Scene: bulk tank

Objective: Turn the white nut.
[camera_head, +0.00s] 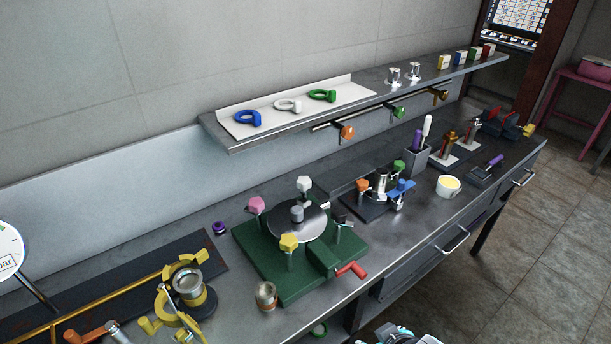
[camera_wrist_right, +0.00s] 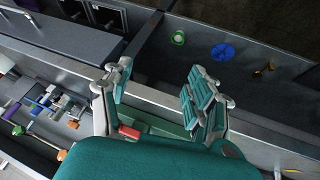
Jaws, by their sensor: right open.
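The white nut (camera_head: 304,184) sits on a post at the back of a green base plate (camera_head: 284,292) on the bench, in the head view. A pink nut (camera_head: 256,205), a yellow nut (camera_head: 289,242) and a black part (camera_head: 343,217) stand around the same round metal lid (camera_head: 300,228). I cannot make out the white nut in the right wrist view. My right gripper (camera_wrist_right: 160,88) is open with nothing between its fingers, over the bench's front edge. A small part of my right arm shows at the bottom of the head view. My left gripper is not in view.
A red handle (camera_head: 351,270) sticks out at the plate's front right; it also shows in the right wrist view (camera_wrist_right: 129,132). A metal cup (camera_head: 266,296) stands in front. A shelf (camera_head: 228,146) with blue, white and green rings hangs above. A yellow clamp (camera_head: 185,300) lies left.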

